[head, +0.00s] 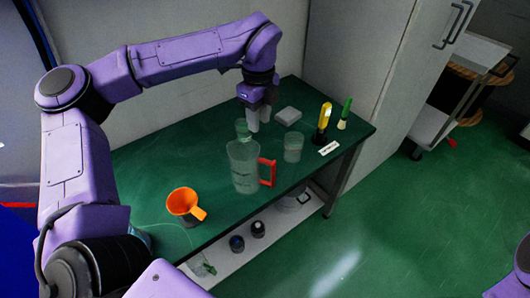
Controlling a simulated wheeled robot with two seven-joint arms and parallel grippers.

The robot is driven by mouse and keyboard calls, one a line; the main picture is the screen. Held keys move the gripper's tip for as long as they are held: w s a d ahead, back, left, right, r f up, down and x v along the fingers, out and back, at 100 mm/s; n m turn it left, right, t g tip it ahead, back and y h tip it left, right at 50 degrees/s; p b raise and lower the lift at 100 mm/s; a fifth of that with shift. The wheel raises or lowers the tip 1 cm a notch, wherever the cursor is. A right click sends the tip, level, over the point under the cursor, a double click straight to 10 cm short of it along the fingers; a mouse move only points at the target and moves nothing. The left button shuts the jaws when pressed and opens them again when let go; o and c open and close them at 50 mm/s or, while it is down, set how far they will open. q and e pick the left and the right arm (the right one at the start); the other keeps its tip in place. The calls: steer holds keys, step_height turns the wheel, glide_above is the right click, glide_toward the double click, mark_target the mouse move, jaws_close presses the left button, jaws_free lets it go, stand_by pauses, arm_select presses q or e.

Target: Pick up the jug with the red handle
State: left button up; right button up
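The clear jug with the red handle (244,180) stands upright on the green tabletop, near its middle. Its red handle (273,172) points to the right. My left gripper (257,126) hangs fingers-down over the table, behind the jug and apart from its handle. Its grey fingers look close together, and I cannot tell whether there is a gap between them. Nothing clearly shows held in it. Only a bit of my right arm shows at the lower right corner; its gripper is out of view.
A clear beaker (293,148) stands right of the jug, and a smaller clear vessel (243,130) behind it. A grey box (288,115), a yellow tool (324,118) and a green-topped item (344,114) stand towards the back right.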

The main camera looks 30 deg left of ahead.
mark_target(256, 148)
arm_select(q)
steer(key=f, duration=0.2)
steer(key=s+f, duration=0.1)
steer(key=shift+s+a+f+p, duration=0.1)
steer(key=shift+f+p, duration=0.2)
steer(key=shift+f, duration=0.05)
step_height(256, 148, down, 6)
steer(key=shift+a+r+p, duration=0.1)
steer(key=shift+r+p, duration=0.15)
steer(key=shift+p, duration=0.4)
steer(key=shift+s+f, duration=0.15)
steer(key=shift+f, duration=0.15)
jaws_close()
